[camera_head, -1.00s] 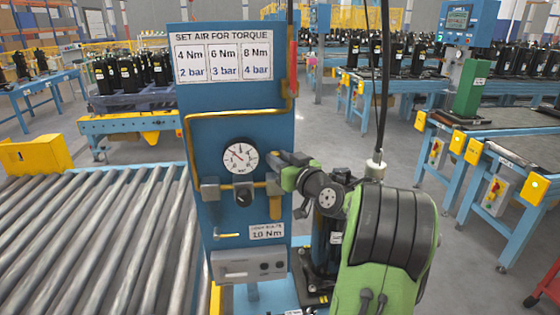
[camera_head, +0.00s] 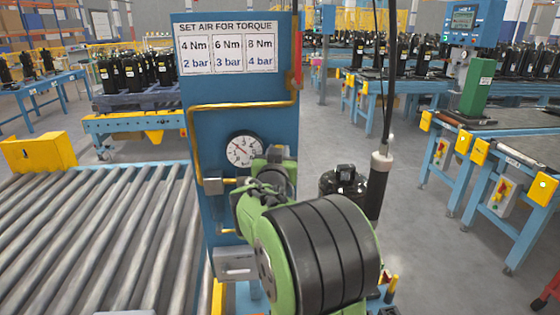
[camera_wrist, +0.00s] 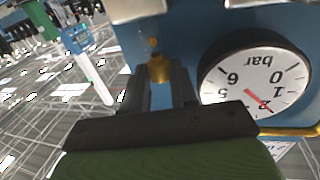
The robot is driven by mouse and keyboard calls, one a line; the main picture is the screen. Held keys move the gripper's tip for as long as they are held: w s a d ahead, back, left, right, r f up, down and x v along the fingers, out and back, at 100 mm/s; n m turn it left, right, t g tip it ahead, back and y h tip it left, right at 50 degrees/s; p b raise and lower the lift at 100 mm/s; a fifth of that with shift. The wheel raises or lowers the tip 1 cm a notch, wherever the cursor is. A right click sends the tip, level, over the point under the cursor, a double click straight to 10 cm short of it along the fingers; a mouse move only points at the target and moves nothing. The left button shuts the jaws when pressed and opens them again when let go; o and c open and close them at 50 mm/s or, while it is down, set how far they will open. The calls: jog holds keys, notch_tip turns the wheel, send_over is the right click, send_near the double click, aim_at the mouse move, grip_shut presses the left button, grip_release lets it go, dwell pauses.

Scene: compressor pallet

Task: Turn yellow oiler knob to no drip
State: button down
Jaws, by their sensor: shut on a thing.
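The yellow oiler knob (camera_wrist: 159,68) shows in the wrist view between the two dark fingers of my gripper (camera_wrist: 161,82), which are shut on it. A small yellow-orange tip (camera_wrist: 153,42) shows just beyond it. In the head view my green and black arm covers the knob, the oiler and the fingertips. The white pressure gauge (camera_head: 244,151) sits on the blue panel (camera_head: 240,80), just left of my wrist. It also shows upside down and close up in the wrist view (camera_wrist: 257,82), beside the right finger. Its red needle points near 2.
A yellow pipe (camera_head: 225,105) runs around the gauge. A grey block (camera_head: 213,186) is fixed left of my wrist. A hanging tool (camera_head: 380,170) on a cable and a black compressor (camera_head: 343,182) stand close right of my arm. A roller conveyor (camera_head: 100,235) lies at the left.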

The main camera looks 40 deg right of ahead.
jog(key=shift+w+a+f+m+g+h+b, duration=0.1)
jog(key=shift+w+a+m+g+h+b, duration=0.05)
jog(key=shift+m+g+h+b, duration=0.55)
jog(key=c, duration=1.2)
grip_release()
